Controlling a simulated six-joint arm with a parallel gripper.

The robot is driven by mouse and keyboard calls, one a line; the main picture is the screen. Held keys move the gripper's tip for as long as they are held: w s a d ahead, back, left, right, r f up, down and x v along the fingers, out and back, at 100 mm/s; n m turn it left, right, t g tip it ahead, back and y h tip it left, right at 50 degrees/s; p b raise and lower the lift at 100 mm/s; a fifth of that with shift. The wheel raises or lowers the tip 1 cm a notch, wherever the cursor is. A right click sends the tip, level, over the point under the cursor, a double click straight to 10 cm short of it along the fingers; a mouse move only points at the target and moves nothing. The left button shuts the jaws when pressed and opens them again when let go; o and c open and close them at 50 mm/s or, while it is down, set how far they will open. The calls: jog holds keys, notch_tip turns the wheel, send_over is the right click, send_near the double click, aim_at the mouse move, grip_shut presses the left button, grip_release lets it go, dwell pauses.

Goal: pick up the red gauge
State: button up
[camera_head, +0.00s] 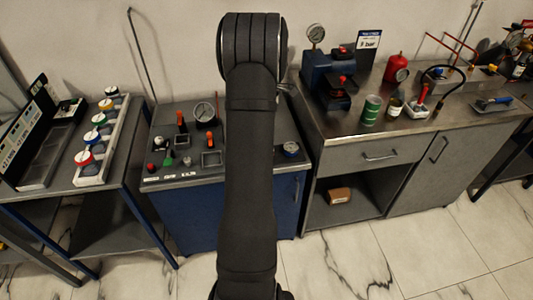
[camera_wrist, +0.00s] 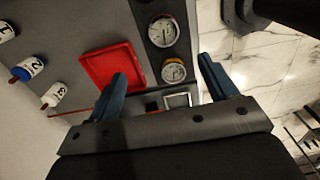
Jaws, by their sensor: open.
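A round red-sided gauge with a pale top (camera_head: 84,158) sits at the near end of a light rack on the left bench in the head view. In the wrist view, a white-faced round gauge with a thin reddish rim (camera_wrist: 163,32) sits on a dark strip; I cannot tell whether it is the same one. A smaller gauge with a yellow-orange rim (camera_wrist: 173,71) is beside it. My gripper (camera_wrist: 162,72) is open, its two blue fingers apart with nothing held between them. The smaller gauge shows between the fingers; the gap in depth is unclear. My arm hides the gripper in the head view.
In the wrist view, a red tray (camera_wrist: 112,66) lies left of the gauges, with numbered white bottles (camera_wrist: 28,69) farther left. In the head view, a blue cabinet (camera_head: 195,222) with levers stands centrally. A steel-topped bench (camera_head: 455,122) at right holds cans and tools.

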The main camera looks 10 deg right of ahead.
notch_tip(320, 180, down, 9)
jog(key=shift+r, duration=0.1)
jog(key=shift+s+d+f, duration=0.1)
jog(key=shift+s+f, duration=0.15)
jog(key=shift+f, duration=1.1)
jog(key=shift+s+f, duration=0.2)
jog(key=shift+f, duration=1.1)
jog(key=c, duration=1.2)
